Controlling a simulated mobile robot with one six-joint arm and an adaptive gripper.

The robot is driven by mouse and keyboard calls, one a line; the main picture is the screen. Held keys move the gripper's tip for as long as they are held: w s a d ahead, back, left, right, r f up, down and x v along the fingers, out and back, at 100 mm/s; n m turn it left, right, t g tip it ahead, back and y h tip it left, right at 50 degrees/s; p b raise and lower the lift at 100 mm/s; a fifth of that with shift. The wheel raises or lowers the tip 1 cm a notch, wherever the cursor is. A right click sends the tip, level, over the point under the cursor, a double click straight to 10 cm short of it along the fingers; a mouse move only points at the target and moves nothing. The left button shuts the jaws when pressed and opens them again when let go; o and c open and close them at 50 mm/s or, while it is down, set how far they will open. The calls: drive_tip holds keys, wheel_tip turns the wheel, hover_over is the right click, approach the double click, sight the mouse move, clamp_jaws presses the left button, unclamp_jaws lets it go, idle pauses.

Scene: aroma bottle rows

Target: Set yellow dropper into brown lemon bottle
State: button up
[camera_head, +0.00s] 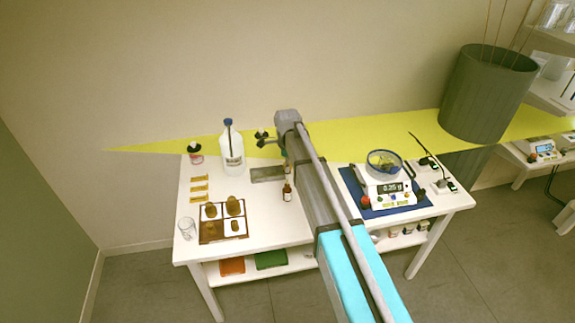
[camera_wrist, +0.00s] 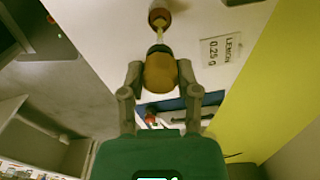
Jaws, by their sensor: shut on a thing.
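My gripper (camera_wrist: 159,72) is shut on the yellow dropper (camera_wrist: 160,76), holding it by its rounded bulb between both fingers. A dark collar and a pale thin stem extend from the bulb towards the brown lemon bottle (camera_wrist: 159,18). The stem lines up with the bottle's mouth; I cannot tell how deep its tip is. In the head view the small brown bottle (camera_head: 287,190) stands upright on the white table, just left of my arm. A card reading "LEMON 0.25 g" (camera_wrist: 221,50) lies beside the bottle. My arm largely hides the gripper in the head view.
A blue-capped clear bottle (camera_head: 232,155) stands at the back left. A brown tray (camera_head: 206,238) with white dishes and a clear glass (camera_head: 186,228) are at the front left. A scale (camera_head: 383,190) with a bowl sits on a blue mat to the right of my arm.

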drive_tip(key=shift+f+b, duration=3.3)
drive_tip(key=shift+f, duration=0.05)
drive_tip(key=o, duration=0.7)
drive_tip(key=shift+r, duration=0.1)
drive_tip(key=shift+r+p, duration=3.45)
drive_tip(key=shift+p, duration=0.1)
drive_tip(key=shift+d, duration=0.1)
drive_tip(key=s+d+n, duration=1.7)
drive_tip(key=s+d, duration=0.5)
drive_tip(key=s, duration=0.4)
